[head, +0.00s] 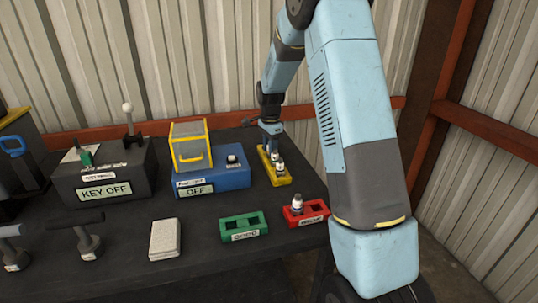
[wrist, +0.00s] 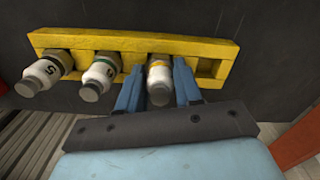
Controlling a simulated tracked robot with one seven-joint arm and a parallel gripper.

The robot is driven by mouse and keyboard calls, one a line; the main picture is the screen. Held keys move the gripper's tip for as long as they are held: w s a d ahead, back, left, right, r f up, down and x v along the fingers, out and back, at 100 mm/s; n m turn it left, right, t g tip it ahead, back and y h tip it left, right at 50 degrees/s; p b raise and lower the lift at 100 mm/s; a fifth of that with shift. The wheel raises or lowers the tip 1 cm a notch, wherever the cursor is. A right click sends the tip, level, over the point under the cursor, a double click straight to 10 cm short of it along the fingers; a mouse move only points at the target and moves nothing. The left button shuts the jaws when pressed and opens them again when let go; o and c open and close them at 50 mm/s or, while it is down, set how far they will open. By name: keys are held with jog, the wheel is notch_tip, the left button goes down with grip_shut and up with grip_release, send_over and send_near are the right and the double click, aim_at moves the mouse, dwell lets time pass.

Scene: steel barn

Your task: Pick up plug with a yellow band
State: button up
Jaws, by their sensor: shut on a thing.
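The plug with a yellow band (wrist: 159,80) stands in a slot of the yellow rack (wrist: 140,43) in the wrist view. It is white with a grey end. My gripper (wrist: 160,88) is shut on it, one blue finger on each side. In the head view, my gripper (head: 270,130) is at the far end of the yellow rack (head: 283,181), and the held plug is hard to make out there. Two other plugs stand in the rack: one with a green band (wrist: 100,70) beside the held plug, and one with a dark mark (wrist: 44,77) at the left end.
A red holder (head: 312,219) with one plug (head: 297,203) and a green holder (head: 243,227) stand at the table's front. A blue box (head: 212,178) with a yellow cage is left of the rack. A pale block (head: 165,239) lies farther left.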

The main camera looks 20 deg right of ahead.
jog(key=shift+r, duration=0.1)
jog(key=shift+r, duration=0.25)
notch_tip(320, 180, up, 3)
jog(key=shift+f, duration=0.2)
jog(key=s+a+r, duration=0.9)
jog(key=s+r, duration=0.1)
jog(key=r, duration=0.2)
jog(key=shift+s, duration=0.3)
jog(key=shift+a+r, duration=0.1)
jog(key=shift+s, duration=0.1)
